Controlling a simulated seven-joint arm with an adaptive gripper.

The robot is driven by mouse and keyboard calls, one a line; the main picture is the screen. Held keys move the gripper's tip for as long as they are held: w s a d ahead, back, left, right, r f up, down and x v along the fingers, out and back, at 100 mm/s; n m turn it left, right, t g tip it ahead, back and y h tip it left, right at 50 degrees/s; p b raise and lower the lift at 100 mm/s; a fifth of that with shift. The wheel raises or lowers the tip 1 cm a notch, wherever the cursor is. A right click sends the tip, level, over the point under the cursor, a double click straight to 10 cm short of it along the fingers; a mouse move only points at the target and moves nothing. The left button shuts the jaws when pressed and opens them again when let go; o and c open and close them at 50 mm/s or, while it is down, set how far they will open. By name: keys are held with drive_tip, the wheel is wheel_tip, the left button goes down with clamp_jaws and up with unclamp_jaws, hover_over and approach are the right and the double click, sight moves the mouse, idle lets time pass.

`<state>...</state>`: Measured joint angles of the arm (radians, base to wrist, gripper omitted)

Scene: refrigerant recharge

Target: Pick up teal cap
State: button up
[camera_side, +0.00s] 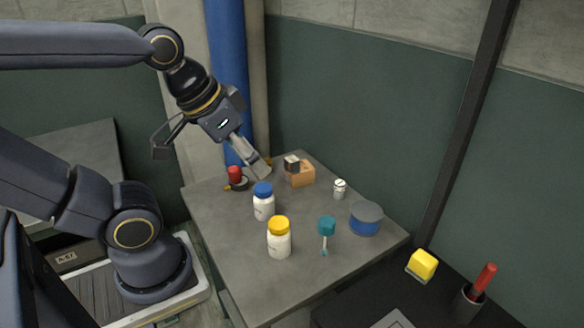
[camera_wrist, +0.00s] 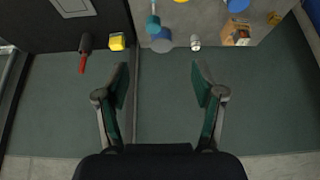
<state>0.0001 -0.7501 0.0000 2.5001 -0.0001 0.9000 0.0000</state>
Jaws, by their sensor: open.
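The teal cap (camera_side: 327,225) sits at the top of a thin upright stem near the front right of the grey table. In the wrist view the teal cap (camera_wrist: 153,23) shows near the top edge, beyond the fingertips. My gripper (camera_side: 259,168) is at the back left of the table in the side view, well apart from the cap. In the wrist view my gripper (camera_wrist: 160,72) has its two fingers spread wide, with nothing between them.
On the grey table (camera_side: 225,225) are a blue-capped bottle (camera_side: 263,202), a yellow-capped bottle (camera_side: 279,240), a blue tin (camera_side: 366,220), a small white vial (camera_side: 339,189), an orange box (camera_side: 302,176) and a red-topped item (camera_side: 236,177). A yellow block (camera_side: 422,264) lies on the dark surface at right.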

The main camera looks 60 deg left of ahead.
drive_tip(key=shift+o, duration=0.4)
drive_tip(key=w+r+n, duration=0.2)
drive_tip(key=w+r, duration=0.1)
drive_tip(key=w, duration=0.3)
drive_tip(key=n+g, duration=0.1)
drive_tip(key=g, duration=0.4)
hover_over(327, 221)
wheel_tip(327, 221, down, 10)
drive_tip(key=shift+g, duration=0.3)
drive_tip(key=f, duration=1.2)
drive_tip(key=shift+d+f, duration=0.15)
drive_tip(key=shift+d, duration=0.2)
drive_tip(key=f, duration=0.5)
drive_tip(key=shift+a+f, duration=0.35)
